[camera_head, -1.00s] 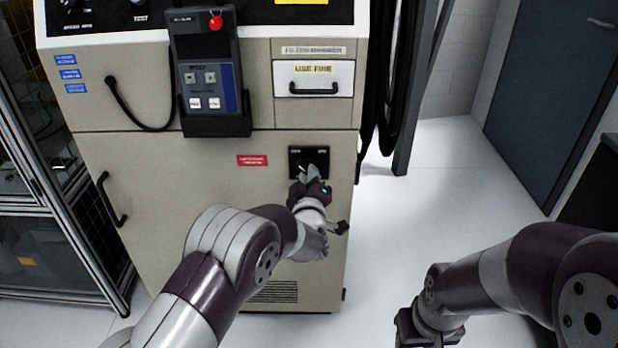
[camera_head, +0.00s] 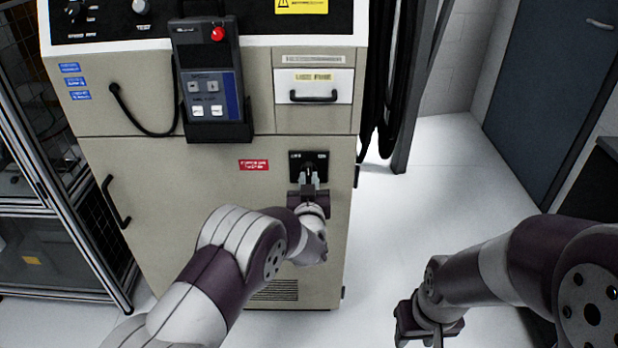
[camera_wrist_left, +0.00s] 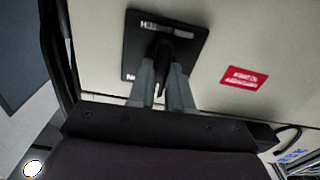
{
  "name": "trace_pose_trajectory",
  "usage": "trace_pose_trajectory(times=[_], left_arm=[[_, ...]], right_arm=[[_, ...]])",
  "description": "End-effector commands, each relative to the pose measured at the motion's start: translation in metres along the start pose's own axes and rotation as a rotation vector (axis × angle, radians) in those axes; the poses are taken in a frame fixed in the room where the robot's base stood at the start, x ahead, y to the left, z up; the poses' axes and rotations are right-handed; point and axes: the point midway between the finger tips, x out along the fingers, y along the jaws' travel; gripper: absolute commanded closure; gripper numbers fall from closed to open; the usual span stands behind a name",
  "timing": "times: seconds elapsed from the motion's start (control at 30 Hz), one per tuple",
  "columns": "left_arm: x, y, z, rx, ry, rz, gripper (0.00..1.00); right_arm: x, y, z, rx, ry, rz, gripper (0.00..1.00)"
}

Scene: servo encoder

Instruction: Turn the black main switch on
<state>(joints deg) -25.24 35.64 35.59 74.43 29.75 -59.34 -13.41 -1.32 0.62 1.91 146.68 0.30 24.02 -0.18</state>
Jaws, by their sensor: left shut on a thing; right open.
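The black main switch sits on a black square plate (camera_head: 319,158) on the beige cabinet's front, right of a red label. In the left wrist view the plate (camera_wrist_left: 195,40) appears turned, and the switch's black handle (camera_wrist_left: 163,55) stands out from it. My left gripper (camera_head: 309,177) is at the switch. In the left wrist view its two grey fingers (camera_wrist_left: 166,82) are shut on the handle, one on each side. The fingers hide part of the handle and plate. My right gripper (camera_head: 428,325) is open and empty, low at the right, away from the cabinet.
The beige cabinet (camera_head: 200,180) carries a hanging pendant with a red button (camera_head: 217,34), a small drawer (camera_head: 314,86) and a black door handle (camera_head: 112,200). Black cables hang along its right side. A wire-mesh rack stands at the left. Floor at the right is clear.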

Motion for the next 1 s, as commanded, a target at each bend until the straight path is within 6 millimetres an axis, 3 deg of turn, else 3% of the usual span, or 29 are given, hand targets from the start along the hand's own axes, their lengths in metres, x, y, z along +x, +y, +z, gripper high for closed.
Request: trace_pose_trajectory(times=[0.6,1.0], left_arm=[[0.0,0.0,-0.001,0.564,-0.003,0.001,1.0],[0.0,0.0,0.0,0.791,-0.002,0.001,1.0]], right_arm=[[-0.029,0.0,-0.004,0.0,0.0,0.0,0.57],[-0.038,0.0,-0.004,0.0,0.0,0.0,0.57]])
